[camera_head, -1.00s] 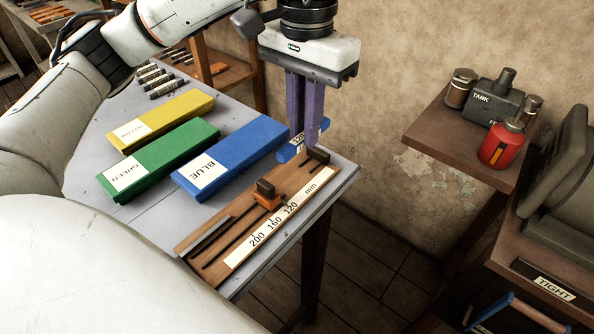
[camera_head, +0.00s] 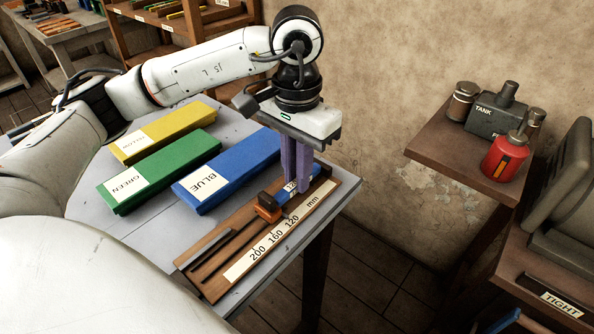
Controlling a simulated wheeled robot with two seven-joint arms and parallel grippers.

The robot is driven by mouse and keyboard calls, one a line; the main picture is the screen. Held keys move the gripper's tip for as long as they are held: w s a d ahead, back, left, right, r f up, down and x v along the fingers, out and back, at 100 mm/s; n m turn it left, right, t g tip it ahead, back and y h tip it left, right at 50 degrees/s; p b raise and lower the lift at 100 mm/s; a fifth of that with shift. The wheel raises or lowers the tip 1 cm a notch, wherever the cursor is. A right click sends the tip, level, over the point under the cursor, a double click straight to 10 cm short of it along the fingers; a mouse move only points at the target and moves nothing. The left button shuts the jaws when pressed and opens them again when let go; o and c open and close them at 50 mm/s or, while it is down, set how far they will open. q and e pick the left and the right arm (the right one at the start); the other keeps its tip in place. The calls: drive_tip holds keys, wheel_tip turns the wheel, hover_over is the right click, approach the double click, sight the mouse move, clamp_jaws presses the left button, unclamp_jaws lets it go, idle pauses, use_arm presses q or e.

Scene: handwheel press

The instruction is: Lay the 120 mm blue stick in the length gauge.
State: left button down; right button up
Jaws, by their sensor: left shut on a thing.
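The length gauge (camera_head: 222,280) is a brown wooden board with a white scale marked 200, 160, 120 mm. It lies along the near right edge of the grey table. Its orange and black slider (camera_head: 268,207) is near the 120 mark. The blue stick (camera_head: 285,196), with a white number label partly hidden, lies low over the gauge between the slider and the dark end stop. My left gripper (camera_head: 298,188) is shut on the stick, pointing down. Whether the stick fully rests on the board I cannot tell. My right gripper is not in view.
Yellow (camera_head: 175,128), green (camera_head: 170,167) and blue (camera_head: 235,163) labelled boxes lie on the table (camera_head: 100,228) left of the gauge. A side shelf (camera_head: 445,150) at right carries a red can (camera_head: 505,157) and a dark tank (camera_head: 495,115). Open floor lies between.

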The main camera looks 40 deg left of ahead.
use_arm(q)
drive_tip(key=shift+f+b, duration=0.5)
drive_tip(key=shift+b, duration=0.05)
drive_tip(key=c, duration=1.7)
unclamp_jaws()
drive_tip(key=shift+r, duration=0.1)
drive_tip(key=shift+c, duration=0.2)
drive_tip(key=shift+r, duration=0.1)
drive_tip(key=shift+r+p, duration=0.3)
drive_tip(key=shift+p, duration=0.25)
wheel_tip(320, 180, up, 12)
drive_tip(key=p, duration=0.1)
drive_tip(key=shift+f, duration=0.15)
